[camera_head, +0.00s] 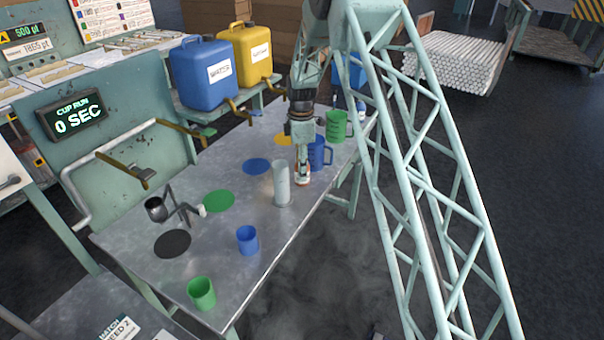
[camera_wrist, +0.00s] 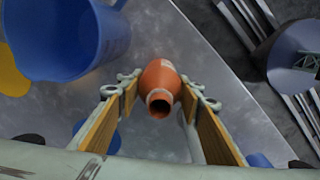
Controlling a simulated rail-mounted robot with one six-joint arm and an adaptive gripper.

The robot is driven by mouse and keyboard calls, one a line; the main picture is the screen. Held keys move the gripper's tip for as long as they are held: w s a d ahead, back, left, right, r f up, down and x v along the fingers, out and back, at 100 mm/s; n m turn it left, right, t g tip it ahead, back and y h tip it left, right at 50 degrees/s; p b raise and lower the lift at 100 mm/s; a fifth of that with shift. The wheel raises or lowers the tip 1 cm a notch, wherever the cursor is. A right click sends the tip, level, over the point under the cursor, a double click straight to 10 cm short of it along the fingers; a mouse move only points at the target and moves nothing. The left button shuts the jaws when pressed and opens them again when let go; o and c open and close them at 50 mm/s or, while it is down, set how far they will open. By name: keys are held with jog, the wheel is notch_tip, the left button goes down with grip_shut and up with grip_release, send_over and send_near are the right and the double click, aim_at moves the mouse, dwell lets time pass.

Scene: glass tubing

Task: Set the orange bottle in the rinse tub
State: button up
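The orange bottle (camera_wrist: 160,80) is in the wrist view, its open neck facing the camera. My gripper (camera_wrist: 160,88) has one padded finger on each side of it, and both fingertips appear to touch its widest part. In the head view my gripper (camera_head: 302,178) points down low over the metal table, just right of a grey cylinder. Only a little orange-red shows at the fingertips there. Whether the bottle rests on the table or is raised is hard to tell. I cannot make out a rinse tub in either view.
A blue jug (camera_head: 319,152) stands close behind my gripper, also large in the wrist view (camera_wrist: 75,40). A green jug (camera_head: 337,125) is behind it. The grey cylinder (camera_head: 282,185) is close left. A blue cup (camera_head: 247,239) and green cup (camera_head: 202,293) stand nearer. The table's edge is close right.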

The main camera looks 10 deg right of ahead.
jog(key=c, duration=0.4)
jog(key=shift+r, duration=0.1)
jog(key=shift+c, duration=0.2)
jog(key=shift+r+p, duration=0.3)
jog(key=shift+r, duration=1.3)
jog(key=shift+s+r, duration=0.1)
jog(key=shift+s, duration=0.05)
jog(key=s+r, duration=0.1)
jog(key=s, duration=1.4)
jog(key=shift+s+r+p, duration=0.2)
jog(key=shift+s+p, duration=0.15)
jog(key=shift+d, duration=0.1)
jog(key=s+d+f+m, duration=0.5)
jog(key=d+m, duration=0.2)
jog(key=m, duration=0.9)
jog(key=shift+f+m, duration=0.4)
